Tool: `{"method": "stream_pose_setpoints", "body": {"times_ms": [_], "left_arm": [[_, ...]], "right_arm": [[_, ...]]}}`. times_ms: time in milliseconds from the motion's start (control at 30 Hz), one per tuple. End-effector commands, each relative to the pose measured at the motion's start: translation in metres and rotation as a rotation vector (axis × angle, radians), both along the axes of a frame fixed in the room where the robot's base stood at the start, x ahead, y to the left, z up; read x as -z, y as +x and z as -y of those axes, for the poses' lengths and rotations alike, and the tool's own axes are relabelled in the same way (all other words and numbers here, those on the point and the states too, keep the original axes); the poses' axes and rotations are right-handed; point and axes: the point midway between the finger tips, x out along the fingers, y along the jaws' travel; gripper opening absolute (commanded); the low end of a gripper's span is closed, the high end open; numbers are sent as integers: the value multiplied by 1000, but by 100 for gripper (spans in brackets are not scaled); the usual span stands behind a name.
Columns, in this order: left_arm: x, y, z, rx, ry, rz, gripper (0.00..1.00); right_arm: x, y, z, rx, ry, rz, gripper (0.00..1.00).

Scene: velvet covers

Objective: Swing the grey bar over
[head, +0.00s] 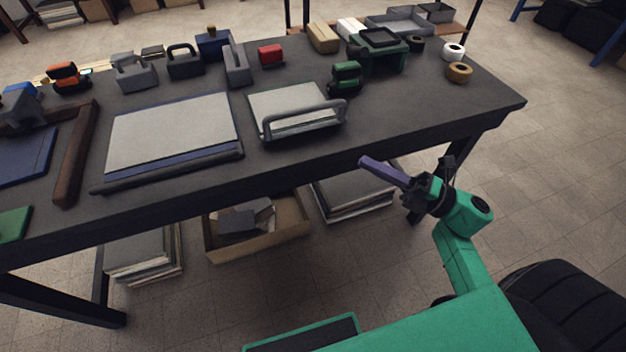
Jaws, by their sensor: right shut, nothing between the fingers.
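The grey bar (305,118) is a rounded, handle-like bar. It runs along the near edge of a small stack of pale sheets (285,100) on the dark table and stands slightly above it. My right gripper (366,162) is in front of the table's near edge, to the right of and nearer than the bar. Its purple fingers are together, point up and left, and hold nothing. It appears apart from the bar. My left gripper is not in view.
A large pale board (172,132) lies left of the bar, with a brown bar (76,152) beyond it. A green-and-black object (346,78) stands close behind the bar. Blocks and tools line the back. The table's right front (430,120) is clear.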

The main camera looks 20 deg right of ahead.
Motion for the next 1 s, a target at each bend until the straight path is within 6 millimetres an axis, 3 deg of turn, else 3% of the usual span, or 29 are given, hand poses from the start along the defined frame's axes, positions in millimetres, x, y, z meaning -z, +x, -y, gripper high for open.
{"method": "stream_pose_setpoints", "body": {"times_ms": [67, 167, 333, 600, 800, 1000], "left_arm": [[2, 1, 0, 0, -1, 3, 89], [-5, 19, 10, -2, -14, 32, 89], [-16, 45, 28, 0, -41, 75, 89], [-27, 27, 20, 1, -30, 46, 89], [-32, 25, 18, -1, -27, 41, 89], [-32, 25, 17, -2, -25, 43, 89]], "right_arm": [[1, 0, 2, 25, -13, 29, 0], [-6, 6, -6, 23, -14, 30, 0], [-17, 27, -31, 21, -11, 29, 0], [-33, 63, -75, 21, -11, 29, 0], [-42, 92, -75, 20, -12, 27, 0], [-42, 97, -75, 20, -11, 24, 0]]}}
